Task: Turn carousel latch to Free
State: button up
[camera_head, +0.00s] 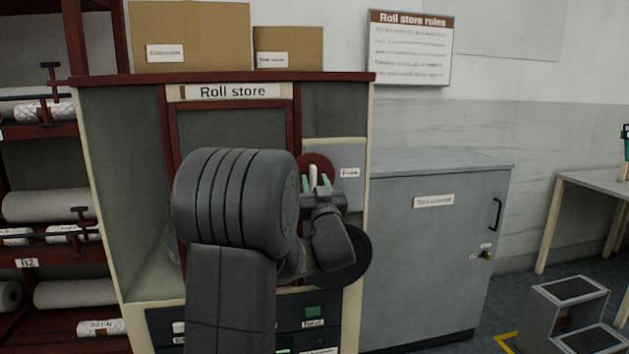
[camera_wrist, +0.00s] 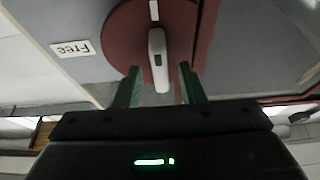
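The carousel latch is a white lever (camera_head: 313,176) on a round dark red plate (camera_head: 318,160), set in a grey panel on the front of the roll store cabinet. In the head view the lever stands about upright. A label reading Free (camera_head: 349,173) is to its right. In the wrist view the white lever (camera_wrist: 157,58) and the upside-down Free label (camera_wrist: 72,48) show clearly. My gripper (camera_head: 317,184) is in front of the plate. Its green fingers (camera_wrist: 160,86) are apart, one on each side of the lever's end, with gaps on both sides.
The cabinet has a Roll store sign (camera_head: 229,91) and cardboard boxes (camera_head: 190,36) on top. Shelves with wadding rolls (camera_head: 47,204) stand at the left. A grey cupboard (camera_head: 430,260) stands close at the right. A step stool (camera_head: 567,310) is on the floor farther right.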

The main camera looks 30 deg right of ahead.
jog(key=shift+w+d+r, duration=0.1)
jog(key=shift+w+r, duration=0.1)
jog(key=shift+w, duration=0.3)
grip_shut()
